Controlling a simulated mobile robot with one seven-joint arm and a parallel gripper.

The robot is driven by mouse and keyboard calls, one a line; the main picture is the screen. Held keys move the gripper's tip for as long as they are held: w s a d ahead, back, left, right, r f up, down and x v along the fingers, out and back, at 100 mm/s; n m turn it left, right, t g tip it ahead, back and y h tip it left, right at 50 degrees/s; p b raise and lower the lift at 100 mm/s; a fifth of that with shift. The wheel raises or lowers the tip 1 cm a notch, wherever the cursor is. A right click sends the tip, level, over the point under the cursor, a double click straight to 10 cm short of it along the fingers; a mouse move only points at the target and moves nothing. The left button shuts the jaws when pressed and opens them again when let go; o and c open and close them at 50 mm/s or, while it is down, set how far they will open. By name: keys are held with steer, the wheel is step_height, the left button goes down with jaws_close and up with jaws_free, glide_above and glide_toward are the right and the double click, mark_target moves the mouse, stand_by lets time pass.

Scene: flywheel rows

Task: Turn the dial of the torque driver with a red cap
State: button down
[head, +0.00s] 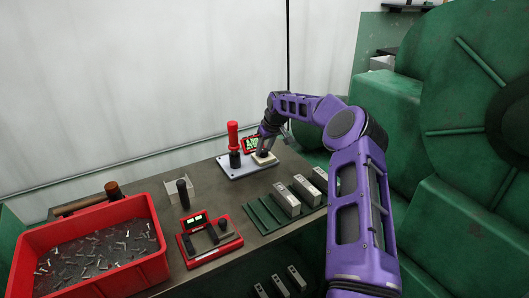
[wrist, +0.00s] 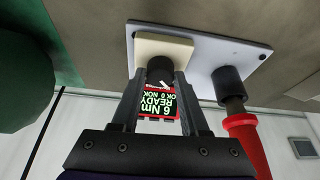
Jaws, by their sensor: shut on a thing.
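The torque driver (head: 233,138) with a red upper part stands upright on a pale base plate (head: 228,170) toward the back of the table. It also shows at the right of the wrist view (wrist: 244,138). The black dial (wrist: 159,70) has a white mark and sits on a cream block (wrist: 185,46) at the plate's end. My gripper (wrist: 160,80) is shut on the dial, one finger on each side. In the head view my gripper (head: 265,149) hides most of the dial. A small red-framed display (wrist: 157,106) behind the fingers reads 6 Nm, READY.
A red bin (head: 60,240) of small metal parts stands front left, with a hammer (head: 90,200) behind it. A second red device (head: 208,243), a black cylinder (head: 183,192) and metal blocks (head: 286,199) stand nearby. Green machinery (head: 440,90) rises at right.

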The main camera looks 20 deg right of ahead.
steer(key=m+h+b, duration=0.1)
steer(key=m, duration=0.1)
steer(key=m+h+b, duration=0.1)
steer(key=m, duration=0.1)
steer(key=shift+a+m, duration=0.2)
steer(key=shift+m, duration=0.1)
steer(key=m, duration=0.2)
steer(key=m+h, duration=0.1)
steer(key=m, duration=0.1)
steer(key=shift+a+m+h, duration=0.1)
steer(key=shift+m+h, duration=0.2)
steer(key=m+g+p, duration=0.1)
steer(key=m, duration=0.1)
steer(key=m+g+h+p, duration=0.1)
steer(key=m, duration=0.2)
steer(key=shift+w+r+h, duration=0.1)
steer(key=shift+h, duration=0.2)
steer(key=shift+a+m+g+p, duration=0.1)
steer(key=shift+m+g+p, duration=0.4)
steer(key=shift+m+p, duration=0.75)
steer(key=shift+f+m, duration=0.2)
steer(key=shift+m, duration=0.15)
steer(key=shift+c, duration=2.1)
jaws_free()
steer(key=shift+r, duration=0.1)
